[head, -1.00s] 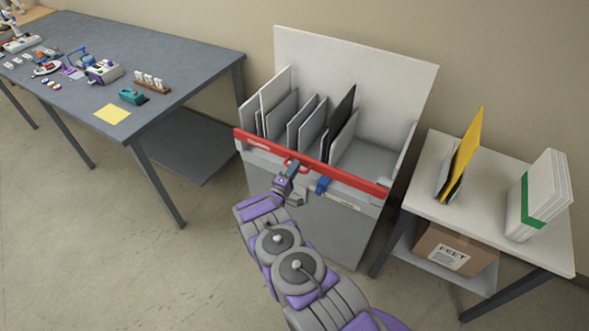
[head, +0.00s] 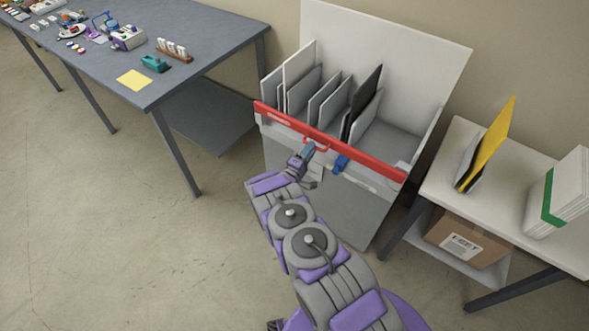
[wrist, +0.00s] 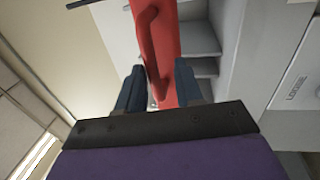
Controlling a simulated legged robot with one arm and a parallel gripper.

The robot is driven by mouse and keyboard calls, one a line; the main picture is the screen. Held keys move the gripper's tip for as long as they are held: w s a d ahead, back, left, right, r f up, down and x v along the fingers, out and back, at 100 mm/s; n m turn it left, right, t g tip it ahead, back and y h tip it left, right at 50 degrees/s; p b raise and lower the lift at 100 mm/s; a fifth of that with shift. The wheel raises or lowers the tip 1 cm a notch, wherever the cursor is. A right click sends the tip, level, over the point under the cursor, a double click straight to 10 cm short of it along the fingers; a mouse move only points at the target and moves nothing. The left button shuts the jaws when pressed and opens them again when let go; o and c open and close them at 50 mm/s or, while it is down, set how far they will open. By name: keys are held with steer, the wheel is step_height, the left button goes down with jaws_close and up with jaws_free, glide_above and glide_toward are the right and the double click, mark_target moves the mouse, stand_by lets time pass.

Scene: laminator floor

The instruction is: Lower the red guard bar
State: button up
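The red guard bar (head: 365,155) runs across the upper front of the white rack (head: 420,45), which holds several grey, white and black upright panels. A small red handle (head: 317,143) sticks out near the bar's middle. My gripper (head: 309,149) is at this handle, in front of the bar. In the wrist view, the two dark blue fingers of my gripper (wrist: 158,85) stand apart, with the red bar (wrist: 165,60) and its handle (wrist: 147,40) showing between and beyond them. I cannot tell whether the fingers touch the handle.
A blue piece (head: 340,164) sits just below the bar, right of my gripper. A grey workbench (head: 205,45) with small items stands at left. A side table (head: 455,160) with yellow and white boards and a box (head: 467,240) below stands at right. The left floor is clear.

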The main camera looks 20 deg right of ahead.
steer(key=p+v, duration=0.1)
steer(key=v, duration=1.4)
steer(key=shift+a+f+p, duration=0.2)
steer(key=shift+a+p, duration=0.1)
steer(key=shift+p, duration=0.05)
